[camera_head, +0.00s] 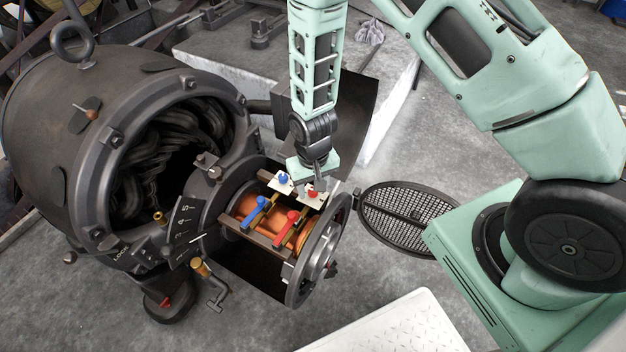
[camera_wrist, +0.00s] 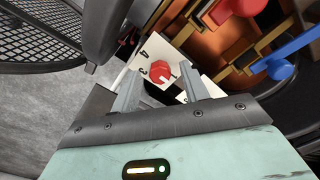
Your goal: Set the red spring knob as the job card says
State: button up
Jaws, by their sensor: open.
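The red spring knob (camera_head: 312,194) sits on a small white dial plate at the far edge of the dynamo's open brush housing. In the wrist view the red knob (camera_wrist: 160,71) shows between my fingers, with digits that look like 4 and 3 on its white plate (camera_wrist: 147,57). A pale mark shows on the knob's lower right. My gripper (camera_head: 312,180) points down over it; in the wrist view its fingers (camera_wrist: 158,92) are apart, one on each side of the knob, with no clear contact. I cannot make out a readable job card.
A blue knob (camera_head: 283,178) stands on a plate just left. A blue lever (camera_head: 256,211) and red lever (camera_head: 285,225) lie nearby over copper parts. The dynamo body (camera_head: 50,130) fills the left. A round mesh cover (camera_head: 405,215) is at right, above grey floor.

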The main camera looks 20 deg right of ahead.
notch_tip(320, 180, up, 17)
jog(key=p, duration=0.3)
jog(key=shift+r, duration=0.15)
dwell(0.4)
jog(key=s+a+r+n, duration=0.3)
jog(key=s+r+n, duration=0.1)
jog(key=s+r, duration=0.5)
jog(key=s+a+r+n, duration=0.35)
jog(key=s+r, duration=0.35)
jog(key=s, duration=0.4)
notch_tip(320, 180, up, 15)
jog(key=p, duration=1.5)
jog(key=shift+d+y+p, duration=0.2)
jog(key=shift+y+p, duration=0.1)
